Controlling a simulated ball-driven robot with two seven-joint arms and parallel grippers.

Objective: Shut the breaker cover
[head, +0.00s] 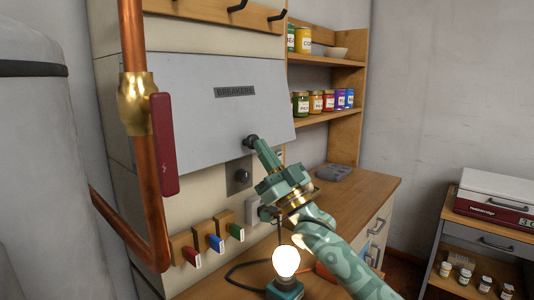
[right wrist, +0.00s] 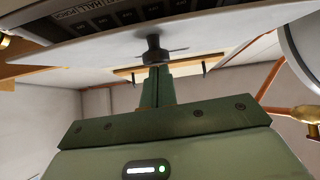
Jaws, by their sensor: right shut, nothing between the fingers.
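The breaker cover (head: 200,105) is a grey panel labelled "BREAKERS" on the cream cabinet in the head view. Its lower edge stands out from the cabinet, so it is partly open. In the right wrist view the cover (right wrist: 100,52) shows edge-on from below, with a dark row of labelled breakers behind it. A round black knob (right wrist: 153,48) sits near its lower edge. My right gripper (head: 260,146) is shut and empty, its fingertips at the knob. It also shows in the right wrist view (right wrist: 157,72); contact with the knob is hard to tell. My left gripper is out of view.
A copper pipe (head: 133,195) with a red-handled valve (head: 164,145) runs in front of the cabinet's left side. Coloured switches (head: 215,243) sit below the cover. A lit bulb (head: 286,262) stands by my right arm. Shelves with jars (head: 315,103) are to the right.

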